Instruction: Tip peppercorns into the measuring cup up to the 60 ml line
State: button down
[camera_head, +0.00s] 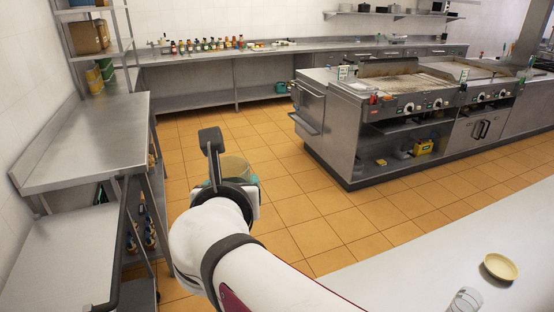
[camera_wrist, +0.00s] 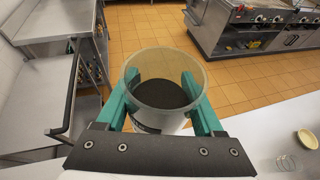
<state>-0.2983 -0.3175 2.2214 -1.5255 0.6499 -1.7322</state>
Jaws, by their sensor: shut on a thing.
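My gripper (camera_wrist: 158,108) is shut on a clear round container (camera_wrist: 163,62) with dark contents that look like peppercorns. Its teal fingers press on both sides of the container, which is held over open floor away from the counter. In the head view my gripper (camera_head: 240,190) hides much of the container (camera_head: 236,168); its pale rim shows behind the wrist. A clear cup (camera_head: 465,299), likely the measuring cup, stands on the white counter at the lower right, cut by the frame edge. It also shows in the wrist view (camera_wrist: 286,163). Its markings and contents cannot be read.
A shallow yellow bowl (camera_head: 500,267) sits on the white counter (camera_head: 420,255), right of the cup. Steel shelving and tables (camera_head: 85,140) stand at the left. A grill unit (camera_head: 400,120) stands across the tiled floor. Bottles (camera_head: 205,45) line the back counter.

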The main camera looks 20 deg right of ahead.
jog(key=s+d+f+m+h, duration=0.1)
jog(key=d+f, duration=0.4)
jog(key=d, duration=0.6)
jog(key=s+d+f+m+g+h, duration=0.1)
jog(key=d+f, duration=0.3)
jog(key=d, duration=0.8)
jog(key=s+d+f+m+h, duration=0.1)
jog(key=d+f, duration=0.4)
jog(key=d, duration=0.6)
jog(key=s+d+f+m+g+h, duration=0.2)
jog(key=s+d+f+m, duration=0.1)
jog(key=s+d+f, duration=0.3)
jog(key=s+d+f+m+g+h, duration=0.3)
jog(key=s+d+f, duration=0.3)
jog(key=s+d, duration=0.3)
jog(key=shift+d, duration=1.2)
jog(key=shift+a, duration=0.1)
